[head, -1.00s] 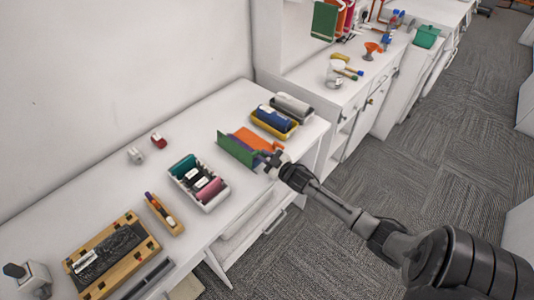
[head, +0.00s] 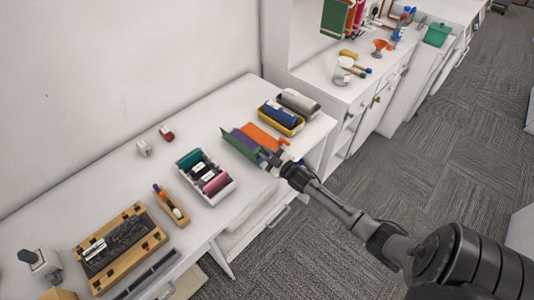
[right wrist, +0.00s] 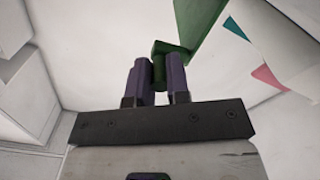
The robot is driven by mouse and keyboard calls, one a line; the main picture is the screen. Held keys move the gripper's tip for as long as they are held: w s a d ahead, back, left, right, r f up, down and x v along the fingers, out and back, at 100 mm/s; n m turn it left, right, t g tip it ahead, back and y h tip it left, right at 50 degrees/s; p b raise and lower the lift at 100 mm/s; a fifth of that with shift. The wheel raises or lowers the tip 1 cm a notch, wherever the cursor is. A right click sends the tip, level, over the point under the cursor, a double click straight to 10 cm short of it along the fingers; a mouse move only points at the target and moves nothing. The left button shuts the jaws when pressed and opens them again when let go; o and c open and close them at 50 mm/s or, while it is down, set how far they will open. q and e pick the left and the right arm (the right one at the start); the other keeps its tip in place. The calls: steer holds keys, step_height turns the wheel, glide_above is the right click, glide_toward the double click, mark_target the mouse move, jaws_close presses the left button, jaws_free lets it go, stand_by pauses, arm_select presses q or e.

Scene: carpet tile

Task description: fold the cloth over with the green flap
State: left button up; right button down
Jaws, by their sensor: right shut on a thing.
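The cloth lies at the right part of the white table in the head view, with an orange part (head: 262,136) and a purple strip (head: 246,139). Its green flap (head: 238,147) stands tilted along the left side, apart from the orange part. My right gripper (head: 273,161) is at the flap's near end. In the right wrist view, its purple fingers (right wrist: 158,76) are shut on a green tab at the edge of the green flap (right wrist: 200,32). My left gripper is not in view.
A yellow tray (head: 290,128) with a dark blue roll stands just behind the cloth. A white tray (head: 232,189) of coloured rolls is to its left. A wooden board (head: 150,243) lies farther left. The table's front edge is close under my right arm.

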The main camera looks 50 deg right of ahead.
steer(key=c, duration=1.1)
jaws_free()
steer(key=shift+a, duration=0.1)
steer(key=s+a+b, duration=0.1)
steer(key=s, duration=1.2)
steer(key=shift+s+a, duration=0.3)
steer(key=shift+s, duration=0.05)
